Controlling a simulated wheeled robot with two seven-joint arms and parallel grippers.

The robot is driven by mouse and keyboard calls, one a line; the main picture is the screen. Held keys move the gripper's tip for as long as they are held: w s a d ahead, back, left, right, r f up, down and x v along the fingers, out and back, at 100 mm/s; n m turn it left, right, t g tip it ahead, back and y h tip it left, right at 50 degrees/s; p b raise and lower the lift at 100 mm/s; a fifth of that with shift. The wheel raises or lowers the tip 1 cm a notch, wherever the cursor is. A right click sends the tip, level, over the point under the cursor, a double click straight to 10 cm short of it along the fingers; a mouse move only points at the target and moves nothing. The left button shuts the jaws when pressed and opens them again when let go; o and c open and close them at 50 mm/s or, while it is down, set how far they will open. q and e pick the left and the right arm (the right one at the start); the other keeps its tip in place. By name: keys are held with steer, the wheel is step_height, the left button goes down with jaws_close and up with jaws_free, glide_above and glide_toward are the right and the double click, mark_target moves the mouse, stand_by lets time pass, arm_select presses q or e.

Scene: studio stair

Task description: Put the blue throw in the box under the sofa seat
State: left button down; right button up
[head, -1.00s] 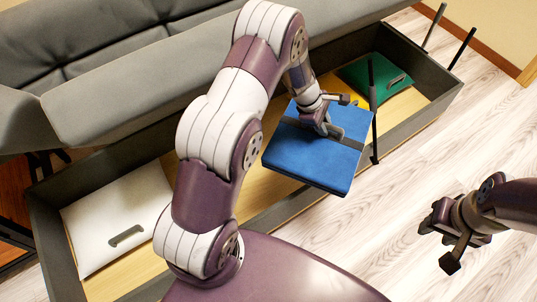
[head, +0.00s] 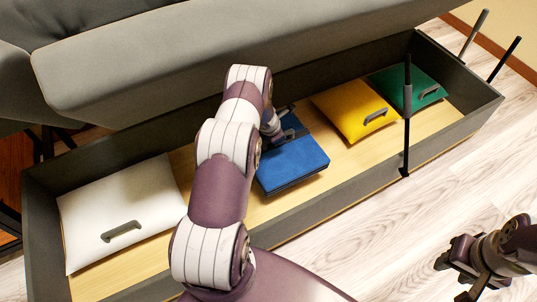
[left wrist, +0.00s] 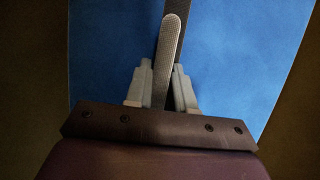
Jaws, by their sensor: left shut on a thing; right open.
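The blue throw (head: 292,166) is a flat folded square with a dark strap. It is inside the long grey box (head: 335,204) under the raised sofa seat (head: 250,50), between the white and yellow items. Whether it touches the box floor I cannot tell. My left gripper (head: 289,133) is shut on the throw's strap, its fingers partly hidden by my arm. In the left wrist view the fingers (left wrist: 162,85) close on the strap, with the blue cloth (left wrist: 230,60) filling the view behind. My right gripper (head: 458,276) is open and empty, outside the box at the lower right.
A white item (head: 125,210) lies at the box's left end. A yellow item (head: 352,108) and a green item (head: 410,88) lie toward the right end, each with a handle. A dark upright strut (head: 407,120) stands at the box's front edge. Wooden floor (head: 385,235) is clear in front.

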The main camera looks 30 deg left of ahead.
arm_select(q)
steer(key=s+a+f, duration=0.1)
steer(key=a, duration=0.1)
steer(key=s+a+f+b, duration=0.1)
steer(key=a, duration=0.1)
steer(key=s+a+f+b, duration=0.1)
steer(key=f, duration=0.1)
steer(key=shift+s+a, duration=0.1)
steer(key=shift+a, duration=0.3)
step_height(320, 180, down, 4)
steer(key=b, duration=0.3)
steer(key=shift+f, duration=0.25)
steer(key=shift+r, duration=0.25)
steer(key=c, duration=1)
jaws_free()
steer(key=shift+s+f, duration=0.1)
steer(key=shift+f, duration=0.05)
steer(key=shift+o, duration=0.2)
arm_select(e)
step_height(320, 180, down, 6)
steer(key=shift+f, duration=0.15)
